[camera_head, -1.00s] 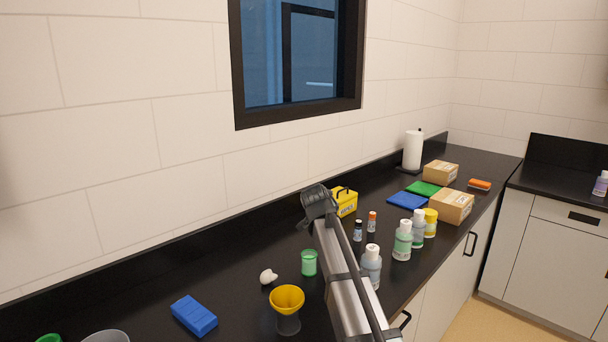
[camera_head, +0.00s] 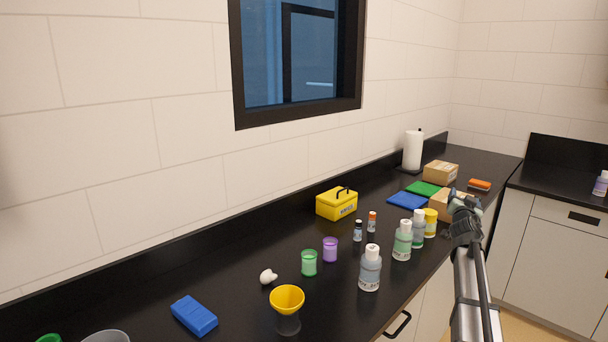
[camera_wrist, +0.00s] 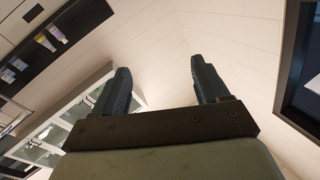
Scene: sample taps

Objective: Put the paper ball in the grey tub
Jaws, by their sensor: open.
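The paper ball (camera_head: 268,277) is a small white crumpled lump on the black counter, left of the green cup. A grey tub (camera_head: 106,336) shows only its rim at the bottom left edge of the head view; the rest is cut off. My gripper (camera_head: 462,198) is at the right, above the counter's front edge near the cardboard box, far from both the ball and the tub. In the wrist view my gripper (camera_wrist: 160,88) has its two dark fingers wide apart with nothing between them. Neither ball nor tub shows in the wrist view.
A yellow funnel (camera_head: 287,299) stands in front of the ball, a blue box (camera_head: 195,315) to its left. A green cup (camera_head: 309,263), purple cup (camera_head: 330,249) and several bottles (camera_head: 370,268) stand to the right. A yellow toolbox (camera_head: 337,204) is behind.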

